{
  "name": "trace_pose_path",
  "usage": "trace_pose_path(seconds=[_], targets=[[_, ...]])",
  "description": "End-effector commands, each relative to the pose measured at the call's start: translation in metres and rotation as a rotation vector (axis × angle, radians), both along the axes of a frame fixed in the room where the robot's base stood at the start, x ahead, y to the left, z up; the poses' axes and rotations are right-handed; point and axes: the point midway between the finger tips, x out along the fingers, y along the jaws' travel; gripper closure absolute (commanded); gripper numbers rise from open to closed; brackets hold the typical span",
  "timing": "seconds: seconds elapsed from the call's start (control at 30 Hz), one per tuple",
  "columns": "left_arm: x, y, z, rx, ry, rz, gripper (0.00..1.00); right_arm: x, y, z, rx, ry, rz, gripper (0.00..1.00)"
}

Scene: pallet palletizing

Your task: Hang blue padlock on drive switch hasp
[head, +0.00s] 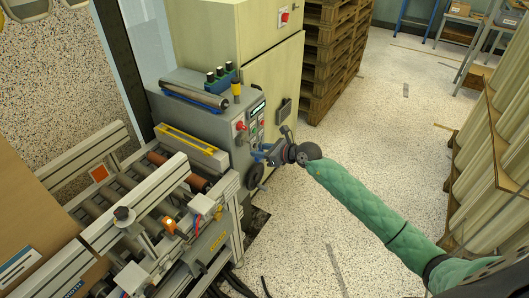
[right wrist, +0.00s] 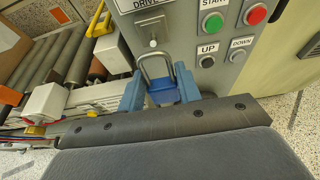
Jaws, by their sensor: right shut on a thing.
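The blue padlock (right wrist: 164,92) sits between the blue fingers of my right gripper (right wrist: 160,94), which is shut on its body. Its grey shackle points up toward the panel. The drive switch (right wrist: 152,42) is a small grey fitting on the panel under a partly cut-off "DRIVE" label. The shackle top is just below the switch in the right wrist view; I cannot tell whether it touches or passes through the hasp. In the head view my right gripper (head: 264,156) is at the front of the grey control cabinet (head: 217,127), and the padlock is too small to make out.
START (right wrist: 213,22), UP (right wrist: 207,62), DOWN (right wrist: 238,57) and red (right wrist: 256,14) buttons are right of the switch. A roller conveyor (head: 150,190) stands left of the cabinet. Wooden pallets (head: 330,50) are stacked behind. The floor (head: 385,130) to the right is open.

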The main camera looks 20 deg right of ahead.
Motion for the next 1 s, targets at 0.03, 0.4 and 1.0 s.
trace_pose_path(seconds=[0.03,0.4,1.0], targets=[[0.000,0.000,-0.001,-0.001,0.000,0.000,0.64,0.002,0.002,0.000,0.001,-0.001,0.000,0.88],[0.000,-0.003,-0.007,-0.006,-0.001,-0.003,0.64,0.016,0.012,-0.002,0.000,0.000,0.000,0.88],[0.004,-0.010,-0.013,-0.023,-0.022,-0.005,0.64,0.036,0.028,-0.009,0.000,0.000,0.001,0.88]])
